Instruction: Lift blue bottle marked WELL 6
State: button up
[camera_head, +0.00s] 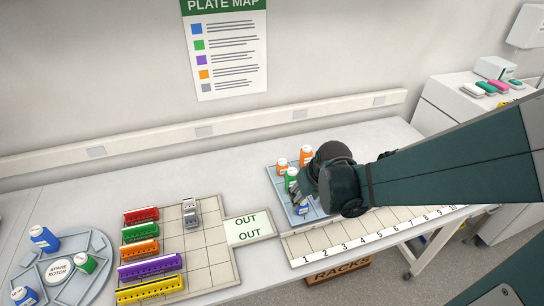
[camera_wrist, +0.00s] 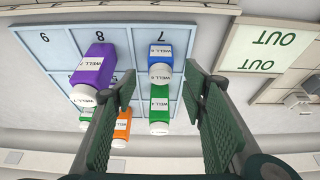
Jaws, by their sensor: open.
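A blue bottle with a white cap (camera_wrist: 159,67) stands in the tray's numbered grid in the wrist view; its label starts with WELL, but the number is too small to read surely. It also shows in the head view (camera_head: 303,210), low in the tray and partly covered by my gripper. My gripper (camera_head: 303,191) is over the tray. In the wrist view my gripper (camera_wrist: 160,84) is open, its two green pads apart on either side of the blue bottle and a green bottle (camera_wrist: 159,105). Nothing is visibly held.
A purple bottle (camera_wrist: 93,70) and an orange bottle (camera_wrist: 122,127) stand near my left-hand finger. The tray (camera_wrist: 60,45) has free cells. Other blue bottles (camera_head: 44,238) sit on the spare rotor (camera_head: 92,243). Coloured racks (camera_head: 140,232) and an OUT mat (camera_head: 268,227) lie left of the tray.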

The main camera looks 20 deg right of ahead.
aim_at(302, 205)
dwell(0.3)
jog(key=shift+b+x, duration=0.55)
jog(key=shift+x, duration=2.05)
jog(key=shift+s, duration=0.1)
jog(key=c, duration=1)
